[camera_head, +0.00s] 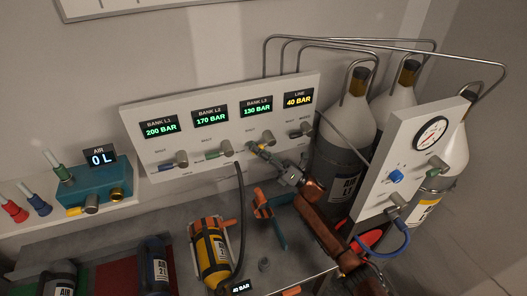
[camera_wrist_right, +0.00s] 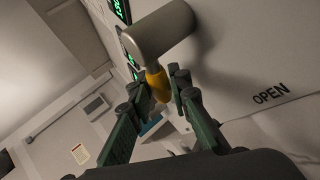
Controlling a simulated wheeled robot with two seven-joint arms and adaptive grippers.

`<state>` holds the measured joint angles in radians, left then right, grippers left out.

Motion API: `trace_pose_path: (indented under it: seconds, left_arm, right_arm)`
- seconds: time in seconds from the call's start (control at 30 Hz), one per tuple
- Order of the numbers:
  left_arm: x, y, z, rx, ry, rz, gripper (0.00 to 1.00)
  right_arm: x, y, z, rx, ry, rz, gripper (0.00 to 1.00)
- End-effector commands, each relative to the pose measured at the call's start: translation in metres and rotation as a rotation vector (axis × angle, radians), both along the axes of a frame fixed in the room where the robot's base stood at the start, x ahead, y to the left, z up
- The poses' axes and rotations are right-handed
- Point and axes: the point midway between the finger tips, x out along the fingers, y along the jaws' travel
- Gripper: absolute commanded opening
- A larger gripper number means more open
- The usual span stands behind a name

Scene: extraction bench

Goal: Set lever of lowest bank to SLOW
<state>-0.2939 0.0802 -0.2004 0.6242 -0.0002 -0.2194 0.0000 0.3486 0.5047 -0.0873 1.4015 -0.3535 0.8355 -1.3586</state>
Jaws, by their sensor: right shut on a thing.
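The white panel (camera_head: 235,165) carries displays for several banks. The third display (camera_head: 257,107) reads 130 BAR, the lowest of the banks; the others read 200 and 170 BAR. Below it is a grey metal valve (camera_head: 268,136). My right gripper (camera_head: 259,150) is at this valve, with its arm coming from the lower right. In the right wrist view the valve (camera_wrist_right: 160,30) has a yellow lever (camera_wrist_right: 158,85), and my right fingers (camera_wrist_right: 163,90) are shut on the lever's end. The word OPEN (camera_wrist_right: 271,93) is printed right of it. My left gripper is not in view.
A line display (camera_head: 298,99) reads 40 BAR. A gauge panel (camera_head: 400,150) and grey cylinders (camera_head: 343,130) stand at the right. A yellow cylinder (camera_head: 211,250) and a black hose (camera_head: 240,205) are below the panel. A blue box (camera_head: 95,188) is at the left.

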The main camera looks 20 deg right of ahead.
Motion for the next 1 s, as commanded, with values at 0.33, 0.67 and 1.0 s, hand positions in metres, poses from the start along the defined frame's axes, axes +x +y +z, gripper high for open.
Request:
trace_pose_path:
  seconds: [0.33, 0.67, 1.0]
  left_arm:
    - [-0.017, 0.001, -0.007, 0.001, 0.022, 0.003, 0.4]
    - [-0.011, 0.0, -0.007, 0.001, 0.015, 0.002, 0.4]
    - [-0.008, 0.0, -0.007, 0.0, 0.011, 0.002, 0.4]
  right_arm:
    - [0.0, -0.003, -0.006, -0.093, 0.01, 0.0, 0.0]
    - [-0.001, -0.004, -0.005, -0.095, 0.01, -0.003, 0.0]
    - [-0.001, -0.004, -0.005, -0.094, 0.009, -0.001, 0.26]
